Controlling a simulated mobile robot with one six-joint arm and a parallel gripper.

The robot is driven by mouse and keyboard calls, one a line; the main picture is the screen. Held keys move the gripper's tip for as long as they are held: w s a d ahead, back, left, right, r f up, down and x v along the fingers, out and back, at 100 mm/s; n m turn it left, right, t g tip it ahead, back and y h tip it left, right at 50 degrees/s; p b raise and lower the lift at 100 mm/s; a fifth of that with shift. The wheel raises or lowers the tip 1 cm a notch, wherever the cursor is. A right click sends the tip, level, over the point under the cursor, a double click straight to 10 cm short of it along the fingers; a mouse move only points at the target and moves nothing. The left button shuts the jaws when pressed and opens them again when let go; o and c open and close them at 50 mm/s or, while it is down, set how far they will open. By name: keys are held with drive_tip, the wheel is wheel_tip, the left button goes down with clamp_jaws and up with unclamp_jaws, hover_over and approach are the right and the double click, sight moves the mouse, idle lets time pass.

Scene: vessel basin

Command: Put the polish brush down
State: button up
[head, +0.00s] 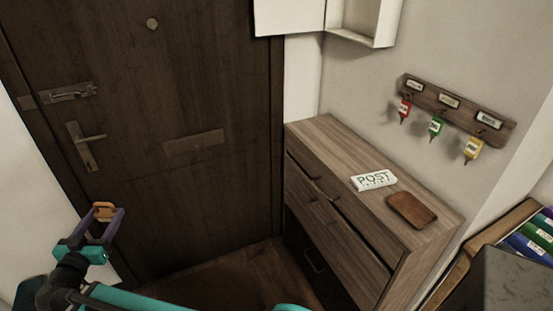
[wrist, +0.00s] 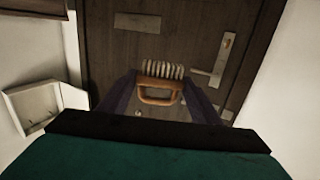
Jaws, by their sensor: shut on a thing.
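The polish brush (head: 104,211) shows in the head view as a small orange-brown piece between the fingertips. In the wrist view the brush (wrist: 159,92) has an orange-brown loop handle and a row of pale bristles pointing away from me. My gripper (head: 103,213) is shut on the brush and holds it in the air in front of the dark door. The two purple fingers of my gripper (wrist: 158,97) lie on either side of the handle. The brush touches nothing else that I can see.
A wooden cabinet (head: 335,143) stands right of the door (head: 190,80). On its top lie a white POST sign (head: 373,180) and a brown leather-like item (head: 412,210); the rear left top is bare. A key rack (head: 455,108) hangs above. An open white box (head: 362,22) is on the wall.

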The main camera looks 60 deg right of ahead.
drive_tip(key=s+d+m+g+h+b, duration=0.1)
drive_tip(key=s+d+m+g+b, duration=0.2)
drive_tip(key=d, duration=0.9)
drive_tip(key=s+d+m+g+h+b, duration=0.1)
drive_tip(key=s+d+m+g+b, duration=0.2)
drive_tip(key=d, duration=0.8)
drive_tip(key=s+d+m+g+h+b, duration=0.1)
drive_tip(key=s+d+g+b, duration=0.3)
drive_tip(key=d, duration=0.8)
drive_tip(key=s+d+m+g+y+b, duration=0.1)
drive_tip(key=s+d+m+g+b, duration=0.2)
drive_tip(key=s+d, duration=0.8)
drive_tip(key=s+d+r+m+g+y+b, duration=0.1)
drive_tip(key=s+d+m+g+b, duration=0.2)
drive_tip(key=s+d, duration=0.9)
drive_tip(key=s+g+b, duration=0.3)
drive_tip(key=s+b, duration=0.1)
drive_tip(key=b, duration=0.1)
drive_tip(key=shift+s+d+y, duration=0.2)
drive_tip(key=shift+s+y, duration=0.15)
drive_tip(key=shift+y, duration=0.05)
drive_tip(key=shift+d, duration=0.1)
drive_tip(key=d, duration=0.4)
drive_tip(key=d+f, duration=0.1)
drive_tip(key=d, duration=0.4)
drive_tip(key=w+d, duration=0.1)
drive_tip(key=d, duration=0.4)
drive_tip(key=shift+d+f+p, duration=0.2)
drive_tip(key=shift+d+p, duration=0.05)
drive_tip(key=shift+p, duration=0.15)
